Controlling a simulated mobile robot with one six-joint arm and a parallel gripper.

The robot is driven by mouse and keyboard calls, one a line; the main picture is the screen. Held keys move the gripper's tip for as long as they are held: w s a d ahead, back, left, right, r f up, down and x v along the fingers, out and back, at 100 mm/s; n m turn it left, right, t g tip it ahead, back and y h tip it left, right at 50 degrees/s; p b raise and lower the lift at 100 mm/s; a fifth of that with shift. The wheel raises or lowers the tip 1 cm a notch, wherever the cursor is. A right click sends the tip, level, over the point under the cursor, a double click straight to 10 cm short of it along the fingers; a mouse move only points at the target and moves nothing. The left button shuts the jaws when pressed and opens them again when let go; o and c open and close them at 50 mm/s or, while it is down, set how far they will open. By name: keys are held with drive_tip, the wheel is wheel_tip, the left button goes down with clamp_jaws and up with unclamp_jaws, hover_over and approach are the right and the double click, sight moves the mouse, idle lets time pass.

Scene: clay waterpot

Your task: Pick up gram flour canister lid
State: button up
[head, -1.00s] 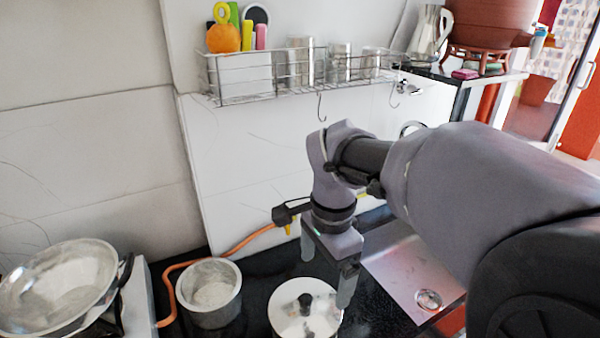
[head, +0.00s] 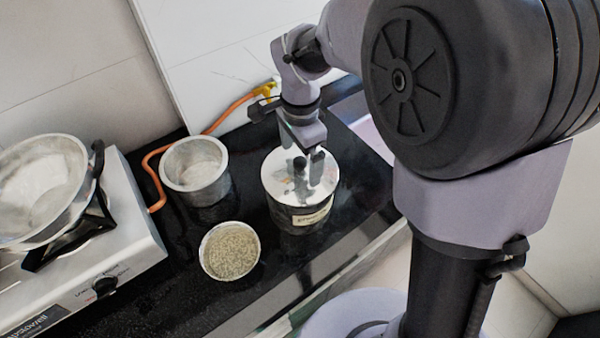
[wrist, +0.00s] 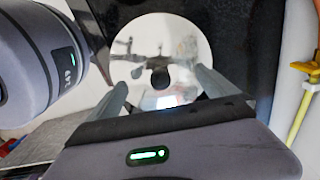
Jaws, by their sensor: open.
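The gram flour canister (head: 297,219) stands on the black counter, with a pale label on its dark side. Its round, shiny lid (head: 273,179) is on top and has a small dark knob (head: 300,164) at its centre. In the wrist view the lid (wrist: 188,38) shows as a bright disc with the black knob (wrist: 160,76) near its middle. My gripper (head: 301,152) is over the lid, pointing down, open and empty. In the wrist view the knob lies between the two fingers of my gripper (wrist: 159,82). Whether the fingertips touch the lid I cannot tell.
An empty metal pot (head: 195,172) and a bowl of grains (head: 229,251) stand left of the canister. A gas stove (head: 135,240) with a metal pan (head: 40,190) is further left. An orange hose (head: 150,170) runs behind the pot. The counter's front edge is close to the canister.

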wheel_tip(320, 180, down, 2)
drive_tip(key=shift+f, duration=0.1)
drive_tip(key=shift+r, duration=0.2)
drive_tip(key=shift+c, duration=1.3)
drive_tip(key=shift+s, duration=0.15)
clamp_jaws()
